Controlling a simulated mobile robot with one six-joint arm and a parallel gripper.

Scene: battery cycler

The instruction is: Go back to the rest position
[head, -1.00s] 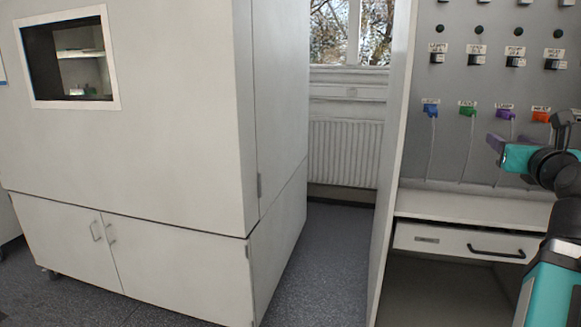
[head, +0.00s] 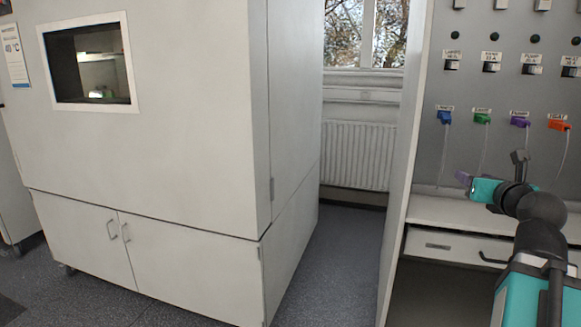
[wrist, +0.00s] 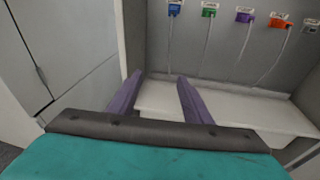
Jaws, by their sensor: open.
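My gripper (wrist: 158,90) is open in the wrist view, with its two purple fingers apart and nothing between them. In the head view my gripper (head: 463,179) is at the right, in front of the cycler panel (head: 425,150) and above the shelf. Blue (head: 444,117), green (head: 482,118), purple (head: 519,121) and orange (head: 558,125) plugs sit in a row on the panel, with pale cables hanging down. The gripper is apart from the plugs, below and in front of them. The fingertips are small in the head view.
A large white cabinet (head: 180,150) with a small window (head: 90,68) fills the left. A narrow gap with dark floor (head: 340,250) lies between it and the panel's side wall. A white shelf (head: 425,210) and a drawer (head: 440,246) are below the panel. A radiator (head: 357,155) stands behind.

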